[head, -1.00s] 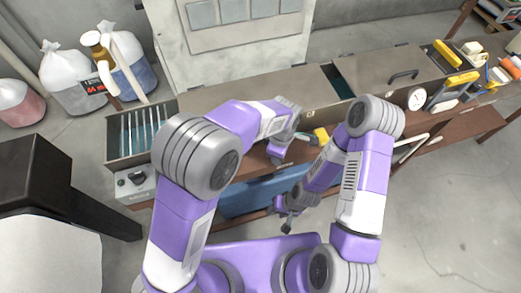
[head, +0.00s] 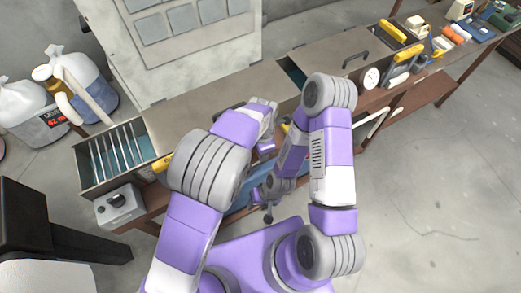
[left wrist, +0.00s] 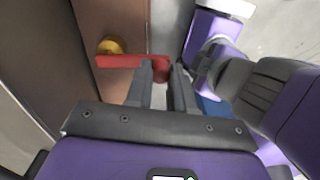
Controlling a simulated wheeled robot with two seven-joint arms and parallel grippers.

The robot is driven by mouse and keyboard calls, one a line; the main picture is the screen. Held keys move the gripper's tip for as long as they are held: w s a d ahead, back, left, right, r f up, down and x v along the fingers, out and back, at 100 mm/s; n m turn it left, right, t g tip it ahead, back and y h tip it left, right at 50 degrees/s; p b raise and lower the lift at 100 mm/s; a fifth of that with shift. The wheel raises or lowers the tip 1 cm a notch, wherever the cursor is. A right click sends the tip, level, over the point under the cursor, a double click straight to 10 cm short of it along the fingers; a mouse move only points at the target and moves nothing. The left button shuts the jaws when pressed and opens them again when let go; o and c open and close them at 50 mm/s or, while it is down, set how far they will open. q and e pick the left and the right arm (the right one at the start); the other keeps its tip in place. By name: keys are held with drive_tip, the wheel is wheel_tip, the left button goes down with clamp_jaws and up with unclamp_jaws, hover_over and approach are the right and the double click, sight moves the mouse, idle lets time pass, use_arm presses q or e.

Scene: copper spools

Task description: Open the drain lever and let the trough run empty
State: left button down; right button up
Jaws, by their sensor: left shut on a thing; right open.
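In the left wrist view a red lever (left wrist: 120,61) lies crosswise at a brass fitting (left wrist: 110,46) on the brown side of the bench. My left gripper (left wrist: 162,72) is shut on the lever's right end. In the head view the left gripper and the lever are hidden behind my left arm. The long trough (head: 205,95) has brown covers, and its left end is uncovered, with upright plates inside. Dark teal liquid shows in a gap between covers. My right gripper (head: 267,212) is open and empty, low in front of the bench.
A blue bin (head: 238,197) sits below the trough, partly hidden by my arms. A grey control box (head: 120,206) stands at the trough's left end. Bagged containers (head: 75,80) stand at the left. Tools (head: 408,52) crowd the right end. The floor at right is clear.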

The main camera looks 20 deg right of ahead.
idle(0.3)
use_arm(q)
drive_tip(key=c, duration=1)
unclamp_jaws()
drive_tip(key=shift+o, duration=0.2)
drive_tip(key=shift+r, duration=0.15)
wheel_tip(320, 180, up, 7)
drive_tip(key=shift+r+p, duration=0.2)
drive_tip(key=shift+p, duration=0.15)
